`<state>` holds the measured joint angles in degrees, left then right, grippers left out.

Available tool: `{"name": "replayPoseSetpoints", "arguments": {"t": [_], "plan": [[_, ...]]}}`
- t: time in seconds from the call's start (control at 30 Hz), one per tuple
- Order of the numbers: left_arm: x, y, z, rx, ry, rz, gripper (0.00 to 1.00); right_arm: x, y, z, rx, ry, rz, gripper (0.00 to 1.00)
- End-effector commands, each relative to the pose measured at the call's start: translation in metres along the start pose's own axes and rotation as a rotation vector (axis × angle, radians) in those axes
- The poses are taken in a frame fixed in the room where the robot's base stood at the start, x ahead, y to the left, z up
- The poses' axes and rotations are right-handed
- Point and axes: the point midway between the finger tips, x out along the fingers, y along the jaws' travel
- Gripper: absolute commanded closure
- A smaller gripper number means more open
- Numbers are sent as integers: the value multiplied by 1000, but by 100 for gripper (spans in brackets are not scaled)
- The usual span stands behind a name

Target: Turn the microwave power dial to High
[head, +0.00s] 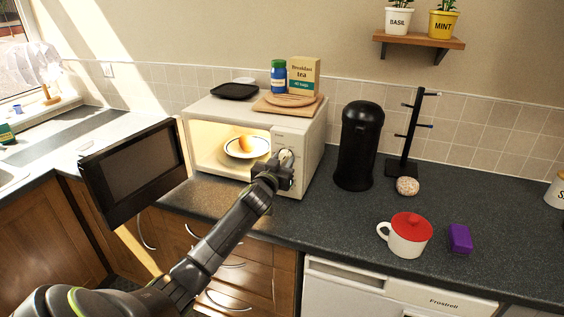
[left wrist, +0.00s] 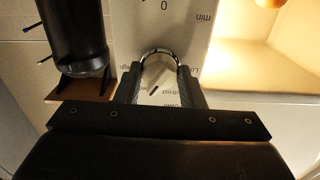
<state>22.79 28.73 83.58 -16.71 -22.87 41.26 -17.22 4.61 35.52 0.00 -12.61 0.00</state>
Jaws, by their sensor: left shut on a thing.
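The white microwave (head: 215,111) stands on the counter with its door (head: 135,172) wide open to the left. My left gripper (head: 284,166) is at the control panel right of the lit opening. In the left wrist view, its fingers are shut on the sides of the power dial (left wrist: 160,72), a pale knob with a shiny rim. A short dark mark shows on the dial's face. The printing around it is upside down and partly hidden; I cannot read the setting surely. A "0" and "min" show on the panel beyond. My right gripper is not in view.
A plate (head: 236,153) with a roundish food item (head: 246,143) is inside the microwave. A black bin (head: 359,146) and a mug tree (head: 402,167) stand to the right. A red-lidded mug (head: 408,243) and a purple block (head: 460,239) are nearer the front.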

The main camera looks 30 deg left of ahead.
Motion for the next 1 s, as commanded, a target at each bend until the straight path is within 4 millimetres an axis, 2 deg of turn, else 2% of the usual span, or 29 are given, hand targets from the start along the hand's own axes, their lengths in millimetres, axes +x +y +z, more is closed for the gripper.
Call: {"name": "replayPoseSetpoints", "arguments": {"t": [0.27,1.0], "plan": [[0,0,-1,160,0,0,88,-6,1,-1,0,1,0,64],[0,-1,-2,819,0,0,88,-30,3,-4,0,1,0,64]]}}
